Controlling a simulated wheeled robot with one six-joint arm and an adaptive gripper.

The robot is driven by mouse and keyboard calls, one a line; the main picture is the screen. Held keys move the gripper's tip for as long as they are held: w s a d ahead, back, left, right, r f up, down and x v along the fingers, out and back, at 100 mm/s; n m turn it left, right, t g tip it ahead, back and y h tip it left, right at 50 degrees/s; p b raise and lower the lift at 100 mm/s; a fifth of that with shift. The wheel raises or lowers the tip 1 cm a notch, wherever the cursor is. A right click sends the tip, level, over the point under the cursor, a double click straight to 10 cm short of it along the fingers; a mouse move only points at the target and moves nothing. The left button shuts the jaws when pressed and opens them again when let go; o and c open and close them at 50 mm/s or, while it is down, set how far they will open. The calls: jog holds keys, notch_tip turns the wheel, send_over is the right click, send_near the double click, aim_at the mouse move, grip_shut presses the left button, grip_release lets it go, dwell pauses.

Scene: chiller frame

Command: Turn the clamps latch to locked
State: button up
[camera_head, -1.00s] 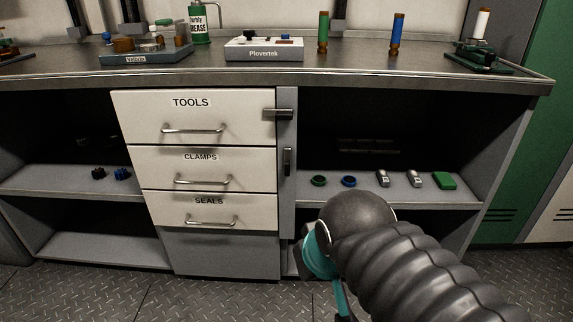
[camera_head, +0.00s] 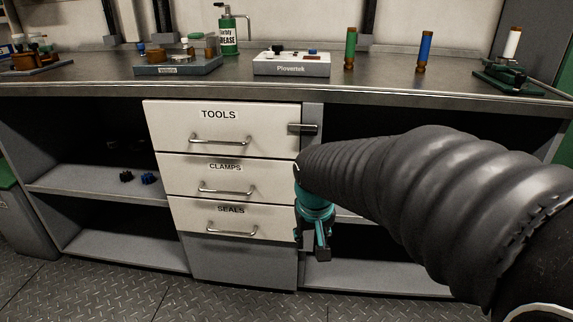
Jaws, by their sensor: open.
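The drawer labelled CLAMPS (camera_head: 200,174) is shut, in the middle of the white drawer stack. Its latch is hidden behind my arm and gripper. My gripper (camera_head: 311,243) hangs at the right edge of the drawer stack, its teal body at the height of the CLAMPS and SEALS drawers. Its dark fingers point down and are apart, with nothing seen between them. I cannot tell whether it touches the cabinet.
The TOOLS drawer (camera_head: 214,129) above is shut, with its latch (camera_head: 302,129) lying horizontal. The SEALS drawer (camera_head: 229,219) below is shut. The worktop (camera_head: 372,89) holds a Plovertek box (camera_head: 291,68) and bottles. My arm covers much of the right-hand shelves.

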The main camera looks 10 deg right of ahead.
jog(key=w+d+m, duration=0.1)
jog(key=w+d, duration=0.1)
jog(key=w, duration=0.4)
jog(key=w+d+r+m+t+p, duration=0.1)
jog(key=w, duration=0.6)
jog(key=w+d+r+m+p, duration=0.1)
jog(key=w+d, duration=0.1)
jog(key=w, duration=0.5)
jog(key=shift+d+h, duration=0.3)
jog(key=shift+d, duration=0.05)
jog(key=shift+w+f, duration=0.1)
jog(key=shift+f, duration=0.5)
grip_shut()
